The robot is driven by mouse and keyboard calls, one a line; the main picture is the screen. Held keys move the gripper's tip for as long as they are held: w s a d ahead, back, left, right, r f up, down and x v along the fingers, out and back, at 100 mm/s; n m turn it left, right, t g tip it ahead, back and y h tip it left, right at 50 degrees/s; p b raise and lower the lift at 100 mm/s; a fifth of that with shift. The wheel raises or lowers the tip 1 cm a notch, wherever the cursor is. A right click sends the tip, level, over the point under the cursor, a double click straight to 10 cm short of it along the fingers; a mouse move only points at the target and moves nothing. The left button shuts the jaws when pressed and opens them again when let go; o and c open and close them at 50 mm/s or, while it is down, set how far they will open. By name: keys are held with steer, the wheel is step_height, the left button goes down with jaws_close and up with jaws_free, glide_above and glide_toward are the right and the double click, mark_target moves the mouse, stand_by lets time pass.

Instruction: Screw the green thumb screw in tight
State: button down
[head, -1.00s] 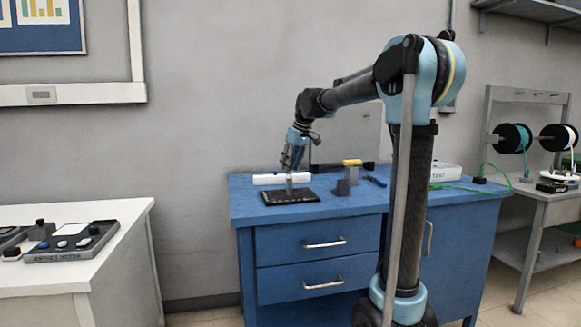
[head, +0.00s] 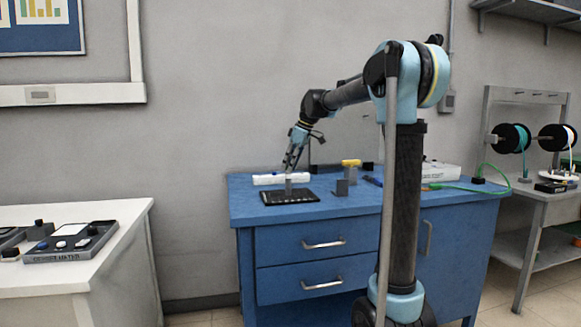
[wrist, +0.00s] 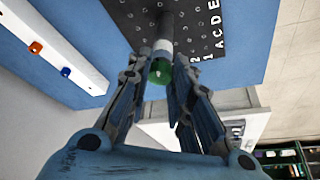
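The green thumb screw (wrist: 159,71) shows in the wrist view at the near end of a white-banded dark post (wrist: 165,28). The post stands on a black lettered board (wrist: 208,45). In the head view the board (head: 279,197) lies on the blue bench, and the screw is too small to make out. My gripper (wrist: 158,63) has one finger on each side of the green screw. The fingers look apart, with narrow gaps to the screw; contact is hard to judge. In the head view my gripper (head: 290,165) points down over the board.
A white bar (wrist: 60,45) with an orange and a blue knob lies beside the board. Right of the board on the blue bench (head: 240,205) are a grey block (head: 341,188) and a yellow-topped item (head: 351,162). A white table (head: 110,215) stands at left.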

steer(key=shift+s+m+t, duration=0.15)
steer(key=shift+m+t, duration=0.25)
steer(key=shift+m, duration=0.8)
steer(key=c, duration=1.3)
jaws_free()
steer(key=shift+c, duration=0.2)
steer(key=v, duration=1.1)
steer(key=s+d+f+m+h, duration=0.1)
steer(key=s+d+f+m, duration=0.2)
steer(key=s+d+f, duration=0.55)
steer(key=s+d+f+m+h, duration=0.1)
steer(key=s+d+f+m, duration=0.2)
steer(key=s+f, duration=0.7)
steer(key=s+d+f+m+h, duration=0.1)
steer(key=s+d+f, duration=0.3)
steer(key=s+f, duration=0.6)
steer(key=s+d+f+m+h, duration=0.1)
steer(key=s+d+f+m, duration=0.3)
steer(key=s+f, duration=0.5)
steer(key=shift+s+f+m, duration=0.3)
steer(key=shift+s+f, duration=0.1)
steer(key=shift+f, duration=0.05)
